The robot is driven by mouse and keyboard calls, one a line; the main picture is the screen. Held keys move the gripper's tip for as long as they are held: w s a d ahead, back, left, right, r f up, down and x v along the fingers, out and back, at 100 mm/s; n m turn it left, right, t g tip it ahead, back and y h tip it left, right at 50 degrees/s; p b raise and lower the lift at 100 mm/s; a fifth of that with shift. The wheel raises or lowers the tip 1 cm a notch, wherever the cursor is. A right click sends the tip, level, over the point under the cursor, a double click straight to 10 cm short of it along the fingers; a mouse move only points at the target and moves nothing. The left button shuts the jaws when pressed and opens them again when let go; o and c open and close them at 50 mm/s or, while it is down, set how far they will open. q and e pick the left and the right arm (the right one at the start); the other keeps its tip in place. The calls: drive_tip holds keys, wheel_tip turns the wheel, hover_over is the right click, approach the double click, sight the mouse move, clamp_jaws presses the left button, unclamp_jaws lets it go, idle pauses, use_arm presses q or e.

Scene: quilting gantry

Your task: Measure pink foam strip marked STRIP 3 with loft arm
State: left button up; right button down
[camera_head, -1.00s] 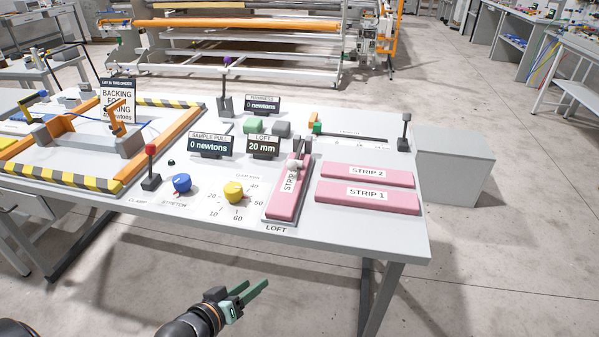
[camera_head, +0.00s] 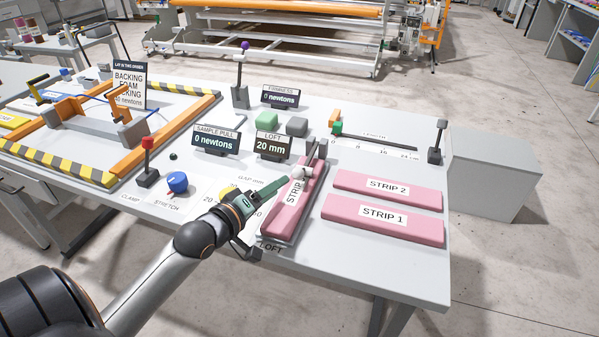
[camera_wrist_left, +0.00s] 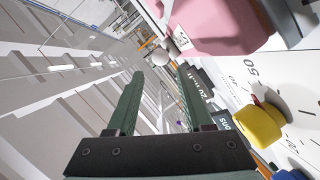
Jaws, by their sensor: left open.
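A pink foam strip (camera_head: 283,219) lies lengthwise on the loft stand at the table's front; its label reads STRIP and the number is hidden. The loft arm (camera_head: 318,152) lies above the strip, with a pale ball knob (camera_head: 298,173). The loft display (camera_head: 272,146) reads 20 mm. My left gripper (camera_head: 288,182) reaches over the yellow dial to the strip's left side, fingertips close to the knob.
Strips marked STRIP 2 (camera_head: 388,187) and STRIP 1 (camera_head: 383,218) lie to the right. A yellow dial (camera_wrist_left: 259,122), a blue dial (camera_head: 177,182) and a red-knobbed clamp lever (camera_head: 147,160) stand left.

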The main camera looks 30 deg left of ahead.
sight(294, 177)
use_arm(q)
drive_tip(key=x, duration=0.9)
drive_tip(key=shift+w+d+f, duration=0.1)
drive_tip(key=shift+w, duration=0.25)
clamp_jaws()
idle(1.0)
